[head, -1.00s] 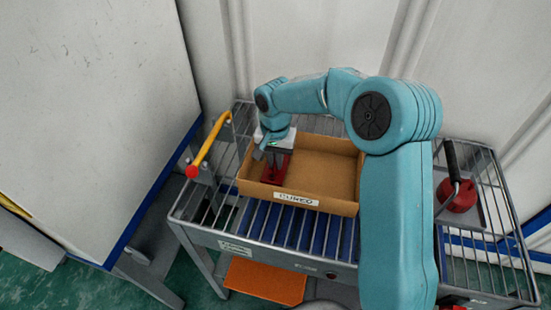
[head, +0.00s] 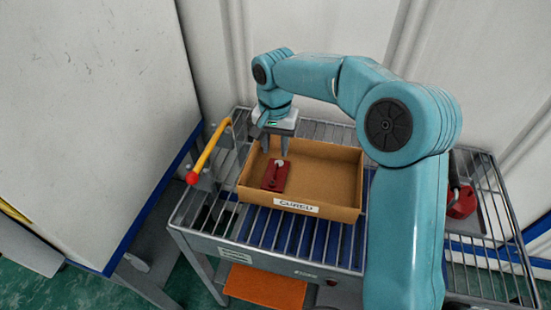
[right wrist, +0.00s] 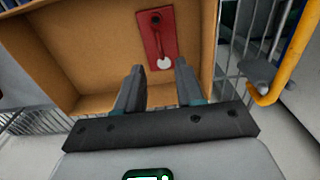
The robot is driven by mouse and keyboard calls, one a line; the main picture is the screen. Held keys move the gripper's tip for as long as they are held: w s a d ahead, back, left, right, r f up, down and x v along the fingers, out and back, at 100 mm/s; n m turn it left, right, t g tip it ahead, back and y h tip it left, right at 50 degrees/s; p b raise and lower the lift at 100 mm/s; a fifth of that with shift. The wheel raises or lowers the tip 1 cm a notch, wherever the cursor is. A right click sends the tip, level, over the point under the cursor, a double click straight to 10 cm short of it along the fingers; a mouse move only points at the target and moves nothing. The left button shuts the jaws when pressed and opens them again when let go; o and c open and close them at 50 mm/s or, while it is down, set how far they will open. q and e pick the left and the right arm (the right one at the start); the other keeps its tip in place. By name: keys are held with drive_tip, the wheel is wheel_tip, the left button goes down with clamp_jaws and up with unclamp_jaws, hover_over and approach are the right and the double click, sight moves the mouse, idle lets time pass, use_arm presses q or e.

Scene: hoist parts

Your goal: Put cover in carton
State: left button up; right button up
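The red cover (head: 275,176) lies flat inside the cardboard carton (head: 335,185), near its left end. It has a raised handle and a pale round spot. It also shows in the right wrist view (right wrist: 151,38), beyond my fingertips. My right gripper (head: 275,150) is above the carton's left back part, just behind the cover and apart from it. In the right wrist view its two fingers (right wrist: 160,72) are spread with nothing between them. My left gripper is not in view.
The carton, labelled "CURED", stands on a wire-rack cart (head: 290,232). A yellow handle with a red end (head: 208,153) rises at the cart's left. A red part (head: 462,202) sits in a grey tray at the right. The carton's right half is empty.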

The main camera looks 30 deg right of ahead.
wheel_tip(320, 180, up, 4)
drive_tip(key=shift+f, duration=0.1)
drive_tip(key=shift+w, duration=0.1)
idle(0.4)
